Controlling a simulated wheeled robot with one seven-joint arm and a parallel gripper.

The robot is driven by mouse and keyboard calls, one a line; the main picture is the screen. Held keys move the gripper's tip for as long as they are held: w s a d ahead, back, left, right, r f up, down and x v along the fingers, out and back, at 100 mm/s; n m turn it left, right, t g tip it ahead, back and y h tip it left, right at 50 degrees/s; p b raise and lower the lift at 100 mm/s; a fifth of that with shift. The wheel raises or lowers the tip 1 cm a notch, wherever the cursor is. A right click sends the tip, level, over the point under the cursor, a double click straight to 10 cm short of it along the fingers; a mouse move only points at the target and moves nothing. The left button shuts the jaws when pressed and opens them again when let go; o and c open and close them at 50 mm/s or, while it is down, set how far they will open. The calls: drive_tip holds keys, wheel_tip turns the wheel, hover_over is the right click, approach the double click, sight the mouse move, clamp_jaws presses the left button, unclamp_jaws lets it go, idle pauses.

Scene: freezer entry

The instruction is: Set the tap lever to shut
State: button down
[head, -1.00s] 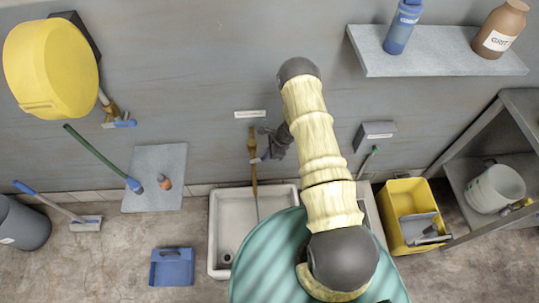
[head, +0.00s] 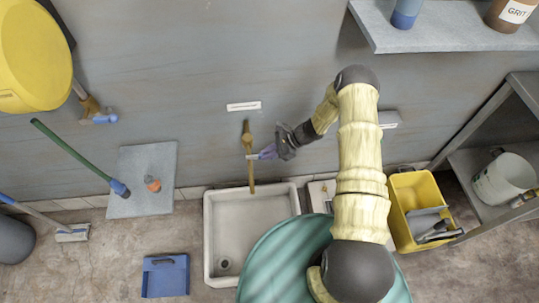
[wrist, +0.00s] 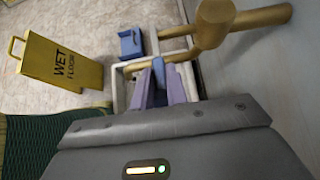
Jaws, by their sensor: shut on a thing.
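The brass tap (head: 247,139) is on the grey wall, its spout (head: 252,177) reaching down over the white sink (head: 292,207). In the wrist view the tap (wrist: 214,24) shows close up, just beyond the fingers. My gripper (head: 264,154) is right beside the tap, coming from the right, with lavender fingers. It also shows in the wrist view (wrist: 160,88). It is shut on the blue tap lever (wrist: 158,70), which is mostly hidden between the fingers. The lever's exact angle is hard to tell. No water stream shows below the spout.
A small white label (head: 243,106) is above the tap. A shelf (head: 440,38) with bottles is at upper right. A yellow bucket (head: 408,210) and grey rack (head: 470,130) stand right. A blue dustpan (head: 165,275) is on the floor; a wet-floor sign (wrist: 62,62) shows in the wrist view.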

drive_tip(key=shift+d+f, duration=0.45)
drive_tip(key=shift+f, duration=0.1)
drive_tip(key=shift+s, duration=0.15)
drive_tip(key=c, duration=1.2)
unclamp_jaws()
drive_tip(key=shift+f, duration=0.15)
drive_tip(key=shift+o, duration=0.2)
drive_tip(key=shift+a+r, duration=0.2)
drive_tip(key=shift+r, duration=0.05)
drive_tip(key=b+v, duration=0.3)
drive_tip(key=v, duration=1.4)
drive_tip(key=shift+d, duration=0.25)
drive_tip(key=shift+f, duration=0.15)
